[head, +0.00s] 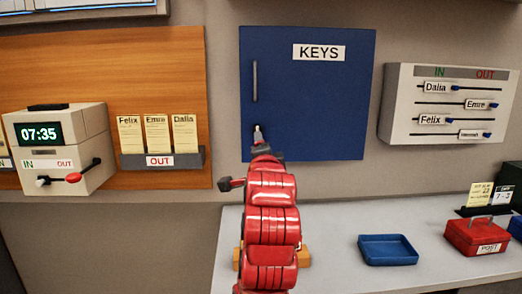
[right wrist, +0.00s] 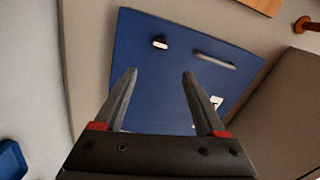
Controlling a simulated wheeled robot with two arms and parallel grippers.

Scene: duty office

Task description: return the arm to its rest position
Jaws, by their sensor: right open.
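My right arm (head: 271,222) is red and rises through the middle of the head view towards the blue key cabinet (head: 310,105). My right gripper (right wrist: 160,72) shows in the right wrist view with its two dark fingers apart and nothing between them. It faces the blue cabinet (right wrist: 165,85), apparently a little off the door. In the head view the arm mostly hides this gripper. The cabinet door looks shut. A small pale fitting (head: 258,134) sits low on it; I cannot tell whether it is a key. My left gripper is not in view.
A grey counter (head: 335,277) below holds a blue tray (head: 388,250) and a red cash box (head: 475,236). A time clock (head: 58,145) and a card rack (head: 160,158) are at left. A slider board (head: 400,105) is at right. A yellow block (head: 304,256) is partly behind my arm.

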